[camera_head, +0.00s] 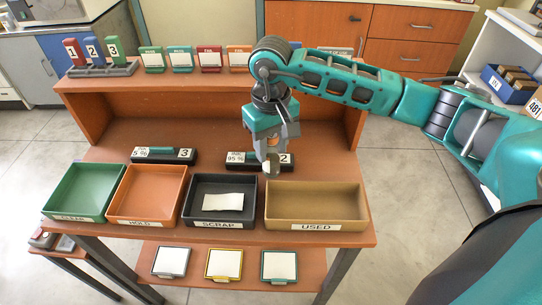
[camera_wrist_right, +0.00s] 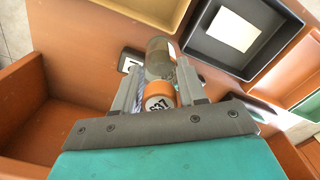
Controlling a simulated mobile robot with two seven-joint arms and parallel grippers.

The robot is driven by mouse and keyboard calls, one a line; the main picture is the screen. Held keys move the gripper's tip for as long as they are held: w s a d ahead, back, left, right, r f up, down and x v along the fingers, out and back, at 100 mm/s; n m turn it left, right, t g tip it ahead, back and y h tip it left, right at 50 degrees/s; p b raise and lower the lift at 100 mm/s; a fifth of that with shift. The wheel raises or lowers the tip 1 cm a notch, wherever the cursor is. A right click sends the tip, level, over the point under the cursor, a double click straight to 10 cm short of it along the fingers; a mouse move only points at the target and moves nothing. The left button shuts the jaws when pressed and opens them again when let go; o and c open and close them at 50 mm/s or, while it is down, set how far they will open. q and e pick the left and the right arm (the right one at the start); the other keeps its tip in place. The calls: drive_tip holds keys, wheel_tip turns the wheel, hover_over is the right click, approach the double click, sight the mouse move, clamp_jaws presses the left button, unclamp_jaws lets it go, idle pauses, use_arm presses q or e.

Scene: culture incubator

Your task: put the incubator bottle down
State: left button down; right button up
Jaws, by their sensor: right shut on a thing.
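My right gripper (camera_head: 271,152) points down over the back edge of the tray area on the wooden bench. In the head view only a small part of the bottle (camera_head: 270,166) shows below the fingers, close in front of the dark block marked 2 (camera_head: 285,160). I cannot tell whether the bottle touches anything below. My left gripper is not in view.
Along the front stand a green tray (camera_head: 60,206), an orange HOLD tray (camera_head: 123,213), a black SCRAP tray (camera_head: 193,214) holding a pale sheet, and an empty tan USED tray (camera_head: 345,222). Another dark block, marked 3 (camera_head: 165,155), lies left. Several cards line the upper shelf.

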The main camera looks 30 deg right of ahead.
sight(271, 158)
drive_tip(key=shift+f, duration=1.8)
drive_tip(key=shift+f, duration=0.2)
drive_tip(key=o, duration=1.1)
drive_tip(key=shift+o, duration=0.2)
drive_tip(key=shift+r, duration=0.1)
